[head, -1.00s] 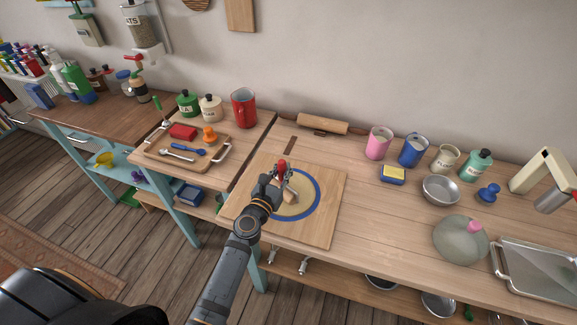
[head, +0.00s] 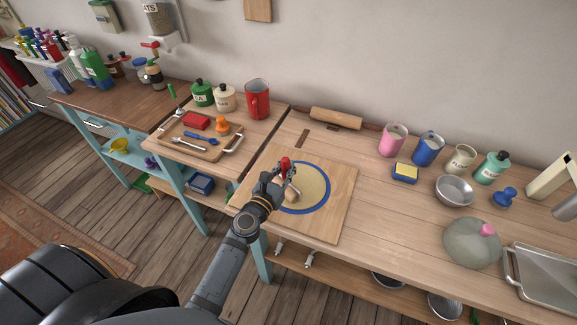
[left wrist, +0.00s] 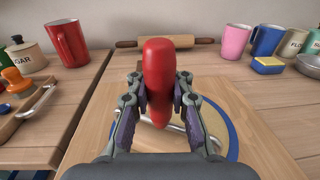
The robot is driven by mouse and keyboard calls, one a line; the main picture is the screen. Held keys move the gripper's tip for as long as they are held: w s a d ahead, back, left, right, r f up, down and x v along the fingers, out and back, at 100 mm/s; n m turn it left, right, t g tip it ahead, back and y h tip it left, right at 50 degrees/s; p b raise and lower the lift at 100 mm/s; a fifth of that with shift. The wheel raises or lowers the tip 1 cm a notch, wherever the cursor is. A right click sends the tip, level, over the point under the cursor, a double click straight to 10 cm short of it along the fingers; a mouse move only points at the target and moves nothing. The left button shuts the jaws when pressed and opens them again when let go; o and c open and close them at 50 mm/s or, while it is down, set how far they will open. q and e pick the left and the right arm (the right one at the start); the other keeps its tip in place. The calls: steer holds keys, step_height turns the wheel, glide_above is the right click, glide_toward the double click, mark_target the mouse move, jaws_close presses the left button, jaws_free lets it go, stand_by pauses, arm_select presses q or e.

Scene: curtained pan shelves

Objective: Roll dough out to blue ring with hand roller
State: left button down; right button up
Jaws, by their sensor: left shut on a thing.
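My left gripper (head: 284,184) is shut on the red handle of the hand roller (head: 286,163). In the left wrist view the red handle (left wrist: 158,80) stands upright between the two fingers (left wrist: 160,98). The roller's pale wooden barrel (head: 291,196) is down at the dough, partly hidden by the gripper. The flat tan dough (head: 312,184) lies inside the blue ring (head: 328,193) on the wooden board (head: 338,215). On its visible right side the dough comes close to the ring; its left side is hidden by my gripper. My right gripper is not in view.
A rolling pin (head: 336,118) lies at the wall behind the board. To the right are a pink mug (head: 392,140), a blue mug (head: 428,149), a sponge (head: 405,173) and a metal bowl (head: 454,190). A tray of tools (head: 203,140) stands at left.

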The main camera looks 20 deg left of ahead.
arm_select(q)
steer(key=shift+w+d, duration=0.3)
steer(key=shift+w, duration=0.3)
steer(key=shift+w+d+f, duration=0.2)
steer(key=shift+w+d, duration=0.35)
steer(key=shift+w, duration=0.35)
steer(key=shift+w+d+r, duration=0.1)
steer(key=shift+w+d, duration=0.35)
steer(key=shift+w, duration=0.35)
steer(key=shift+w+d, duration=0.4)
steer(key=shift+w, duration=0.35)
steer(key=w, duration=0.1)
steer(key=w+d, duration=0.1)
steer(key=w, duration=0.1)
steer(key=shift+d, duration=0.3)
